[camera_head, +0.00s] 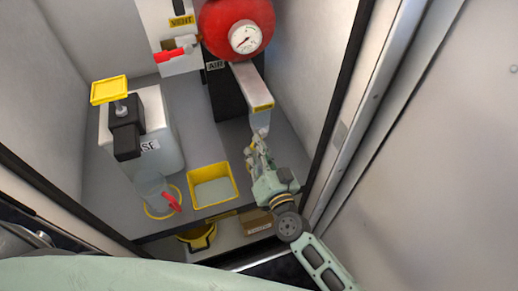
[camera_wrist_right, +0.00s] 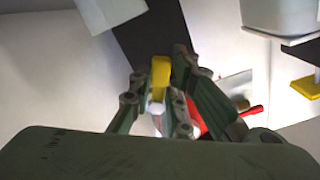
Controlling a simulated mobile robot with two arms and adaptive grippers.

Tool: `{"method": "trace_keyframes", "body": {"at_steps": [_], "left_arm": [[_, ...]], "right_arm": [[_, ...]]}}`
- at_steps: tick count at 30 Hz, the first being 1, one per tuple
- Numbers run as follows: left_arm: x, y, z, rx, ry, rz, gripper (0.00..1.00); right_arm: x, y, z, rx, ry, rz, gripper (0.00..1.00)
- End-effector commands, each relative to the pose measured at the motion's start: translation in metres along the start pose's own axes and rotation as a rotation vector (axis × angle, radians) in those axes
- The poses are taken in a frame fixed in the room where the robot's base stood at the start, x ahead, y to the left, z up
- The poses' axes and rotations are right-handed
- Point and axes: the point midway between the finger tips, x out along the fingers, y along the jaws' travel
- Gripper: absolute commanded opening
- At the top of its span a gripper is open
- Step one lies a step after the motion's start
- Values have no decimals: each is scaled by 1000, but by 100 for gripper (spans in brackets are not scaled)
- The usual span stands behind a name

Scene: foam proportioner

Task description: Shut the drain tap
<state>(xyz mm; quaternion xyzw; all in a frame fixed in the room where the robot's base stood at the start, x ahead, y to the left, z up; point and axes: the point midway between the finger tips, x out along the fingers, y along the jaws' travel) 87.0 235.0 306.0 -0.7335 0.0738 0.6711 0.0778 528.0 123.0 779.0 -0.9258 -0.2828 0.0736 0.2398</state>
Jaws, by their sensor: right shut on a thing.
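A pale spout bracket (camera_head: 252,88) with a small yellow label reaches forward from below the red tank (camera_head: 236,25). My right gripper (camera_head: 257,142) is at the lower end of this bracket, above the floor of the cabinet. In the right wrist view its fingers (camera_wrist_right: 160,95) are closed around a yellow piece (camera_wrist_right: 160,72), which looks like the handle of the drain tap. The fingers hide most of the tap, and I cannot tell how far it is turned. My left gripper is not in view.
A yellow-rimmed tray (camera_head: 212,186) stands just left of my right gripper. A clear jug (camera_head: 152,187) with a red handle and a white base container (camera_head: 158,152) stand farther left. The cabinet's right wall is close to my right arm. A red lever (camera_head: 170,54) is at the back.

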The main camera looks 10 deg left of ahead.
Motion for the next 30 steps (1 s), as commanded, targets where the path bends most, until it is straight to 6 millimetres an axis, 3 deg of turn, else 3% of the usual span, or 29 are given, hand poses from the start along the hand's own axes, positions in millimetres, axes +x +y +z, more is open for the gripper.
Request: {"method": "trace_keyframes", "body": {"at_steps": [11, 30], "left_arm": [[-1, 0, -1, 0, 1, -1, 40], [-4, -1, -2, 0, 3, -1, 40]], "right_arm": [[0, -6, 0, 86, -2, -3, 0], [0, -25, -6, 510, -1, -4, 0]]}}
